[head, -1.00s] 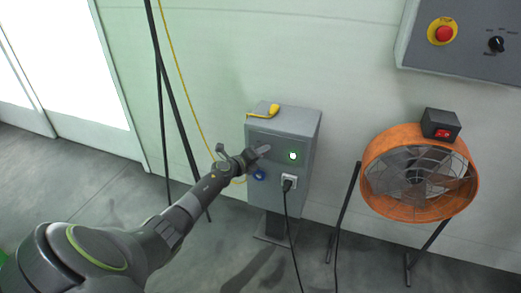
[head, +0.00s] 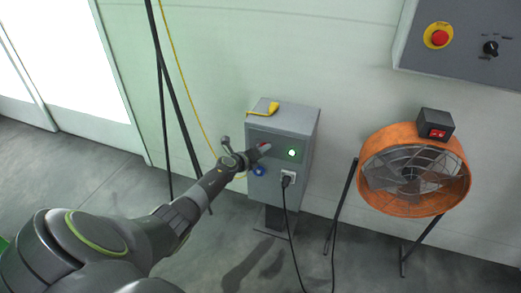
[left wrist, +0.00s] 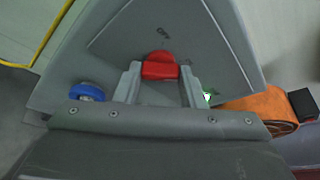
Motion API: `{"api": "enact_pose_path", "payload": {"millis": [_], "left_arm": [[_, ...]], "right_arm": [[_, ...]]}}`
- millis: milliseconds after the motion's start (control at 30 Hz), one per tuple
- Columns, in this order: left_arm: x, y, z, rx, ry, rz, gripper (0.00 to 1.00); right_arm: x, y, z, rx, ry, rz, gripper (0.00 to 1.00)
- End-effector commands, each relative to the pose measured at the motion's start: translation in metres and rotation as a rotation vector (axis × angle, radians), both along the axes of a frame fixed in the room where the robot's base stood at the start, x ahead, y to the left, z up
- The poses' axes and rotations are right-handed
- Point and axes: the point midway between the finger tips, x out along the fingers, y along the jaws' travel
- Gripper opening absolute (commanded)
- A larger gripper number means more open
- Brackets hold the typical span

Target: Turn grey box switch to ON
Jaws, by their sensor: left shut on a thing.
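The grey box (head: 304,122) stands on a post against the wall in the head view. Its front also fills much of the left wrist view (left wrist: 215,50). A red switch handle (left wrist: 160,68) sits on that front between the fingers of my left gripper (left wrist: 160,84). The gripper is shut on the red switch. In the head view my left gripper (head: 262,149) covers most of the switch, with a little red showing. A green light (head: 292,153) glows to the right of the gripper. A label above the switch is partly readable at best. My right gripper is not in view.
A blue socket (left wrist: 87,92) and a plugged-in black cable (head: 287,180) are on the box front. A yellow item (head: 264,107) lies on top. An orange fan (head: 414,172) stands to the right, below a control panel (head: 462,40). Dark poles stand left.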

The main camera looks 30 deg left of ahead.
Motion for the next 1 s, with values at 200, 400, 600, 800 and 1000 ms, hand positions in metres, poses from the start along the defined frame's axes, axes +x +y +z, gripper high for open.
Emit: {"api": "enact_pose_path", "payload": {"millis": [200, 400, 600, 800, 1000], "left_arm": [[-0.0013, -0.0005, -0.0029, 0.005, 0.005, -0.002, 0.14], [-0.0012, -0.0004, -0.0028, 0.006, 0.005, -0.002, 0.14], [-0.0009, -0.0001, -0.0019, 0.005, 0.003, -0.001, 0.58], [-0.0003, 0.0, -0.0008, 0.005, 0.002, -0.001, 0.58], [-0.0076, 0.0009, 0.0035, 0.005, 0.003, 0.0, 0.58]], "right_arm": [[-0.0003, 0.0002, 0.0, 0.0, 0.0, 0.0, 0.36], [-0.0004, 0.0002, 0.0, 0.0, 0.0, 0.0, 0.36], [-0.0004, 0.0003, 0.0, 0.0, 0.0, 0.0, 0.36], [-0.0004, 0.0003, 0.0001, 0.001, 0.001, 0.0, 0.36], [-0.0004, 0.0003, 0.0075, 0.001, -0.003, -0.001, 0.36]]}}
